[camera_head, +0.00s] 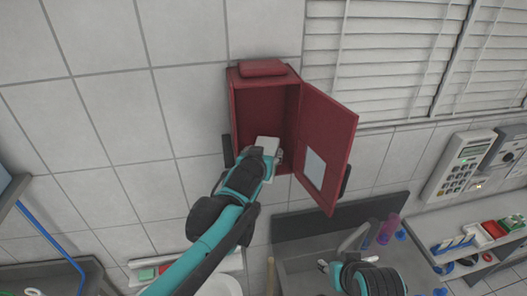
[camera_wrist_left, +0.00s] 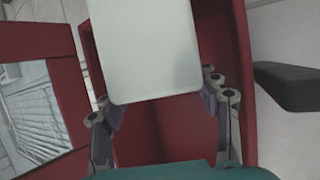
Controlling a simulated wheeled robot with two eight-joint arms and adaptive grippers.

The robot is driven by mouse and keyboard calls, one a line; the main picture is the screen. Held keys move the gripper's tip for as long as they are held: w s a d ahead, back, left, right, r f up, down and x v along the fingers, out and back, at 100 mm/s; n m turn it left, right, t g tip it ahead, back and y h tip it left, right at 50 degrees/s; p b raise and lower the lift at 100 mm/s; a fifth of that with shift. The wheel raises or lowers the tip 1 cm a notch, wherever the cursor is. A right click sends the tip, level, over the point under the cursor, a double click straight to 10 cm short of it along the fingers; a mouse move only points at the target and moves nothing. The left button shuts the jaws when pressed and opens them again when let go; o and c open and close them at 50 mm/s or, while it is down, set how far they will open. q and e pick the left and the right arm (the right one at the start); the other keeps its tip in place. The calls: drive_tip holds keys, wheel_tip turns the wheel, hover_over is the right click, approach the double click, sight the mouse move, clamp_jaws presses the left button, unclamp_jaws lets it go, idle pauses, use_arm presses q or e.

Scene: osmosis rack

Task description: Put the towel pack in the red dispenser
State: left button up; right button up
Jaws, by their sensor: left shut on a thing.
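The red dispenser (camera_head: 238,118) hangs on the tiled wall with its front open and its door (camera_head: 334,130) swung out to the right. My left gripper (camera_head: 268,156) is shut on the white towel pack (camera_head: 267,143), in front of the lower part of the dispenser's opening. In the left wrist view, the towel pack (camera_wrist_left: 150,50) stands out beyond the fingers (camera_wrist_left: 165,118), with the red dispenser wall (camera_wrist_left: 240,65) behind and beside it. I cannot tell how deep the pack sits. Part of my right arm shows at the bottom; its gripper is unclear.
A sink (camera_head: 292,262) lies below the dispenser, with a purple bottle (camera_head: 388,229) by it. A keypad device (camera_head: 465,165) and a shelf of small items (camera_head: 462,246) are at the right. White blinds (camera_head: 380,60) cover the upper right.

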use_arm(q)
drive_tip(key=shift+s+r, duration=0.1)
drive_tip(key=shift+s, duration=0.1)
drive_tip(key=shift+d, duration=0.1)
drive_tip(key=shift+n+y, duration=0.3)
drive_tip(key=shift+y, duration=0.4)
drive_tip(key=shift+d+n+y+b, duration=0.15)
drive_tip(key=shift+n+y+b, duration=0.25)
drive_tip(key=shift+n+y, duration=1.5)
drive_tip(key=shift+a, duration=0.25)
